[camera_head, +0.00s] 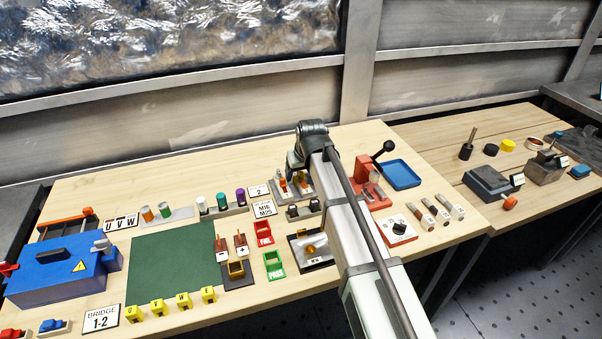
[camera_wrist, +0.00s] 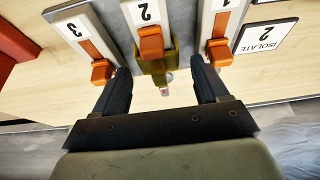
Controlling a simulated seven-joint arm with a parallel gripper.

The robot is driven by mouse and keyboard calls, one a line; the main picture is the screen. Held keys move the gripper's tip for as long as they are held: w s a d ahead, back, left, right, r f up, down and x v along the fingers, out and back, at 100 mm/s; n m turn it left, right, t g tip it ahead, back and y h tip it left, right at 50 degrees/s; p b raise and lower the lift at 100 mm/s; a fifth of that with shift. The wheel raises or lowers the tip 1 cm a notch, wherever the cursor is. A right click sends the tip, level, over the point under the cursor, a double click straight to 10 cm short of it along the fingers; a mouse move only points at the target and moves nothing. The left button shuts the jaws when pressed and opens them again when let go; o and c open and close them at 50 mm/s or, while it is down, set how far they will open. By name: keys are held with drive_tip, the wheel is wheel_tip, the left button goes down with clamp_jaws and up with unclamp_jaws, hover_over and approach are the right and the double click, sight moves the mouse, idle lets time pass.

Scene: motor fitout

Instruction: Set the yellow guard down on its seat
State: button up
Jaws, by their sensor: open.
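In the wrist view, a dark yellow guard (camera_wrist: 156,68) stands around the orange lever (camera_wrist: 151,42) of the switch marked 2, on a grey panel (camera_wrist: 113,20). My gripper (camera_wrist: 160,88) is open. Its two black fingers stand apart, left and right of the guard, with a gap on each side. A small grey tip with a red end (camera_wrist: 165,90) shows just below the guard. Whether the guard rests fully on its seat cannot be told. In the head view, the switch panel (camera_head: 283,196) is partly hidden by my arm, and the guard cannot be made out clearly.
Orange levers of switches 3 (camera_wrist: 101,71) and 1 (camera_wrist: 219,52) flank the guard closely. An ISOLATE 2 sign (camera_wrist: 266,38) lies to the right. In the head view, a red lever press (camera_head: 370,185) and blue tray (camera_head: 402,174) stand right of my arm. The green mat (camera_head: 172,262) is clear.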

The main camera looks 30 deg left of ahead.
drive_tip(key=v, duration=1.3)
drive_tip(key=shift+r, duration=0.15)
drive_tip(key=shift+d, duration=0.1)
